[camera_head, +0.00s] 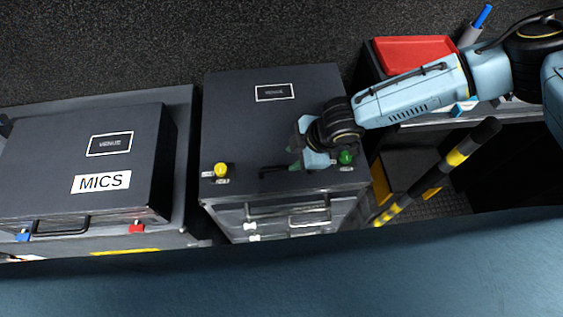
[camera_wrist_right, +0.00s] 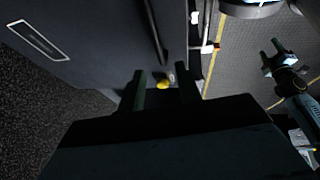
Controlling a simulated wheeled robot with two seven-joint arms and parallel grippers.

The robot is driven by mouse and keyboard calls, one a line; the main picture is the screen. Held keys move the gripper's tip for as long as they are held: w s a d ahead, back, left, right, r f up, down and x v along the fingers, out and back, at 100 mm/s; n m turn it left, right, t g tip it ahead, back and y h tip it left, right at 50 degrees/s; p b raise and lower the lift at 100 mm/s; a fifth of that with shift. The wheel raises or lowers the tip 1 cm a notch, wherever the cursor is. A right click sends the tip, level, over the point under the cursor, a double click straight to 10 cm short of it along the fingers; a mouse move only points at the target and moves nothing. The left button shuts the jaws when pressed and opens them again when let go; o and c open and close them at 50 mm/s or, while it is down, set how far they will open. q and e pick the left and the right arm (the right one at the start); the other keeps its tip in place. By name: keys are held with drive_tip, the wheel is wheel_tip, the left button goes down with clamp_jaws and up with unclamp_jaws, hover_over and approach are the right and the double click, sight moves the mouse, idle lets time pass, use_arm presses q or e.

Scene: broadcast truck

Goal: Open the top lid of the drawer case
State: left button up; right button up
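The drawer case (camera_head: 235,110) is dark with a flat closed lid bearing a VENUE label (camera_head: 275,92). A yellow latch (camera_head: 221,170) sits at its front left and a green latch (camera_head: 346,158) at its front right. My right gripper (camera_head: 285,166) is over the front part of the lid, between the latches, pointing left. In the right wrist view its fingers (camera_wrist_right: 162,90) are apart and empty, with the yellow latch (camera_wrist_right: 163,84) showing between them, apparently farther off. A dark bar (camera_wrist_right: 155,30), probably the lid handle, runs nearby. My left gripper (camera_wrist_right: 270,55) shows open in the wrist view only.
A MICS case (camera_head: 60,150) with blue and red latches stands left. Drawer fronts with handles (camera_head: 290,212) lie below the lid. At right are a red bin (camera_head: 412,52) and a black-and-yellow pole (camera_head: 440,170). A dark wall stands behind.

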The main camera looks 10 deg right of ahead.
sight(278, 168)
drive_tip(key=x, duration=0.7)
drive_tip(key=shift+f, duration=0.15)
drive_tip(key=shift+w+a+f+b, duration=0.1)
drive_tip(key=shift+w+f+b, duration=0.05)
drive_tip(key=shift+f+b, duration=0.15)
drive_tip(key=shift+a+f, duration=0.1)
drive_tip(key=shift+f, duration=0.05)
use_arm(q)
drive_tip(key=shift+w+f, duration=0.3)
drive_tip(key=shift+w, duration=0.6)
use_arm(e)
clamp_jaws()
